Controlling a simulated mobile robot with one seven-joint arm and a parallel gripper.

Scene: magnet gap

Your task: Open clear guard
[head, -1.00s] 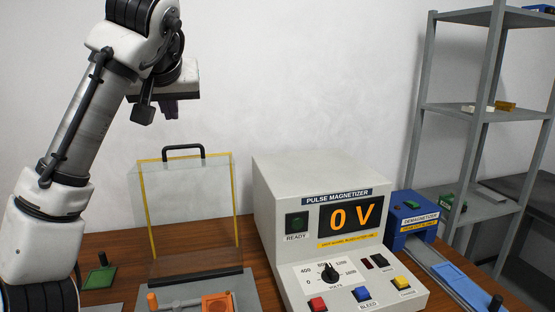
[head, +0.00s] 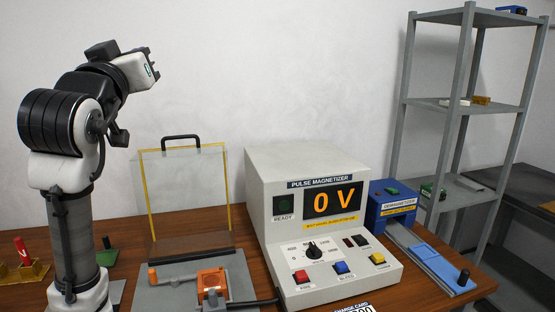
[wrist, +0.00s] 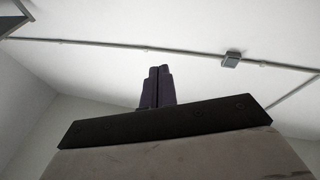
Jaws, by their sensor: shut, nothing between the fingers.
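The clear guard (head: 188,200) is a see-through panel with yellow edging and a black handle (head: 181,138) on top. It stands upright at the back of a grey base plate (head: 165,295). An orange clamp-like fixture (head: 211,283) sits on the plate in front of it. My arm is raised at the left of the head view, with its end above the guard and apart from it. In the wrist view my gripper (wrist: 158,70) has its two dark fingers together, empty, pointing toward the ceiling. The fingers are not clear in the head view.
The pulse magnetizer (head: 265,190) reads 0 V and stands right of the guard. The blue demagnetizer (head: 385,205) and a grey shelf rack (head: 455,110) are farther right. A red-topped part in a yellowish holder (head: 27,268) is at the left. Space above the guard is clear.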

